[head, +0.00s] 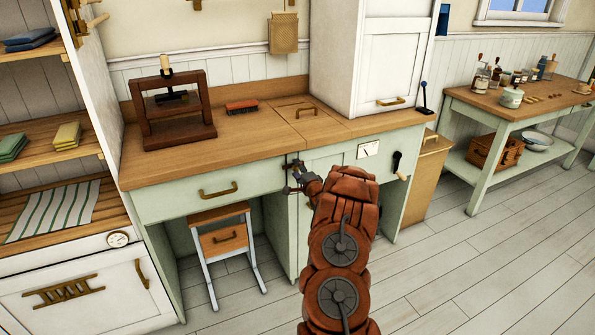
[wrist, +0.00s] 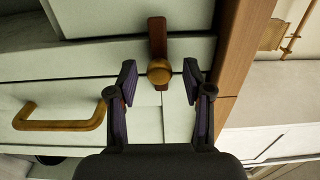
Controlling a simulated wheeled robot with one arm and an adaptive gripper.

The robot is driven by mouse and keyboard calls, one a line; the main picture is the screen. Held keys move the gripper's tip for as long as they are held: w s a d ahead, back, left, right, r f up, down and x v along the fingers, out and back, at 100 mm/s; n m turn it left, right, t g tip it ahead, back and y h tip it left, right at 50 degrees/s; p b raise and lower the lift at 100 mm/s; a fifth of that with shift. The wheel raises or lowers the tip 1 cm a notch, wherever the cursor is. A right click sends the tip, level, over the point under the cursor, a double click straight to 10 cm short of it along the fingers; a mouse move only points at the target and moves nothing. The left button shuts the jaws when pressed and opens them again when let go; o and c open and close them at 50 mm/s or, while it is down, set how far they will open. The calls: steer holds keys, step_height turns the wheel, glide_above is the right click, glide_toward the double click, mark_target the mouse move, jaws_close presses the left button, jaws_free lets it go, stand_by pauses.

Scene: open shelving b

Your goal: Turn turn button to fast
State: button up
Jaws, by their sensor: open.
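The turn button shows in the wrist view as a reddish-brown wooden bar (wrist: 157,38) with a round brass knob (wrist: 159,72). It is on the pale green cabinet front, close to the brown worktop edge. The bar runs roughly parallel to that edge. My gripper (wrist: 159,85) is open and empty, with one finger on each side of the knob and a visible gap on both sides. In the head view my gripper (head: 294,178) is at the cabinet front just under the worktop, and the turn button cannot be made out clearly there.
The worktop (head: 250,130) holds a wooden press (head: 178,118) and a red brush-like block (head: 241,107). A drawer handle (head: 218,190) is left of my gripper. A white dial plate (head: 368,149) and a dark crank (head: 398,165) are to the right. Floor at right is clear.

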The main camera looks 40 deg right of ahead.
steer(key=v, duration=1.2)
stand_by(0.6)
